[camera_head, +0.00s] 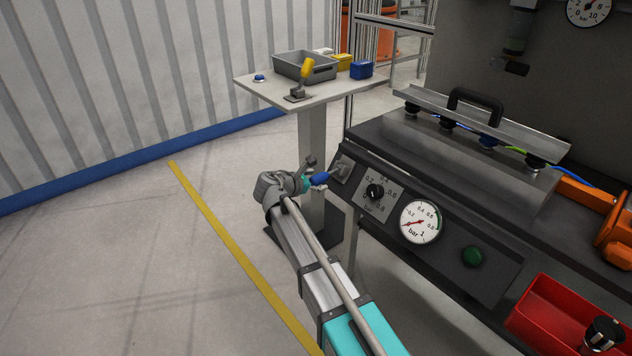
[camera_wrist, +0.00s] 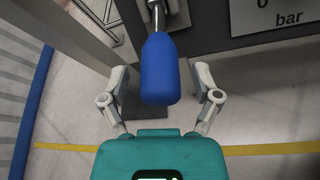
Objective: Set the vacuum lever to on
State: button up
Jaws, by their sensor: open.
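A lever with a blue handle (camera_head: 320,179) sits on a light plate (camera_head: 342,168) at the left end of the dark control panel (camera_head: 432,262). No label for it can be read. My gripper (camera_head: 316,174) is at this handle. In the wrist view the blue handle (camera_wrist: 160,70) hangs from a metal rod between the two fingers of my gripper (camera_wrist: 161,76). The fingers are open, one on each side, with gaps between them and the handle. A second lever with a yellow handle (camera_head: 305,69) stands on the side table (camera_head: 262,91).
The panel also has a black knob (camera_head: 375,191), a pressure gauge (camera_head: 420,222) and a green button (camera_head: 472,257). A grey bin (camera_head: 290,66) and a blue box (camera_head: 361,69) are on the side table. A red bin (camera_head: 548,318) is at lower right. The floor at left is clear.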

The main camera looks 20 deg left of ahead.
jog(key=shift+c, duration=0.2)
grip_shut()
jog(key=shift+d+r, duration=0.1)
jog(key=shift+d, duration=0.05)
